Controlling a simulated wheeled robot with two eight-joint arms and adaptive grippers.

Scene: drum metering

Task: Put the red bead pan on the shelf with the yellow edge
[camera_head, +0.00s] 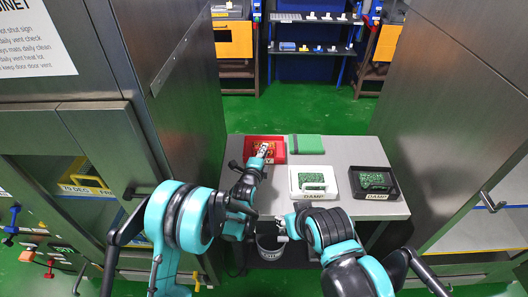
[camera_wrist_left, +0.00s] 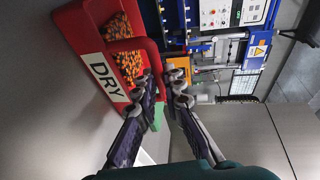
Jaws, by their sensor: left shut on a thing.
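The red bead pan (camera_head: 279,158) is at the back left of the grey table, with orange and dark beads in it. In the left wrist view the pan (camera_wrist_left: 72,27) shows its DRY label and red handle. My left gripper (camera_head: 259,162) is shut on the pan's handle; its fingers (camera_wrist_left: 165,78) meet at the handle in the wrist view. A yellow-edged shelf (camera_head: 85,188) marked 70 DEG shows in the left cabinet. My right gripper (camera_head: 283,230) is low at the table's front, and its fingers are too small to read.
A white pan (camera_head: 294,188) and a black pan (camera_head: 354,184), both labelled DAMP with green beads, stand on the grey table (camera_head: 343,150). A green item (camera_head: 306,144) lies behind them. A dark bucket (camera_head: 270,252) stands below the front edge. Steel cabinets flank both sides.

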